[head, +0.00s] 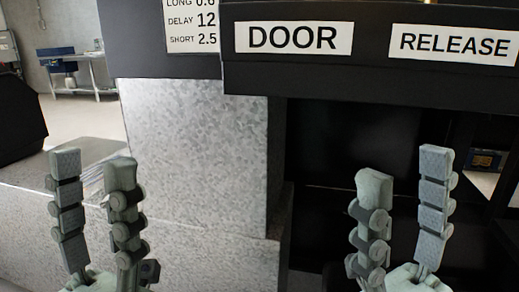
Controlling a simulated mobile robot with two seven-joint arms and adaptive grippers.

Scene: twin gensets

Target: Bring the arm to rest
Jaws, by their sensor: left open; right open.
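My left gripper (93,180) is at the lower left of the head view, fingers pointing up and spread apart, with nothing between them. It is in front of a grey speckled metal panel (200,150). My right gripper (400,180) is at the lower right, also with its fingers up and apart, empty. It is in front of a dark recess (330,150). Both arms are cut off by the lower edge, so only the grippers show.
A black panel above carries white labels "DOOR" (294,38) and "RELEASE" (454,44). A label with delay numbers (192,24) is to their left. A blue bench (70,54) stands far back at left, with open floor before it. A dark object (18,110) is at the left edge.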

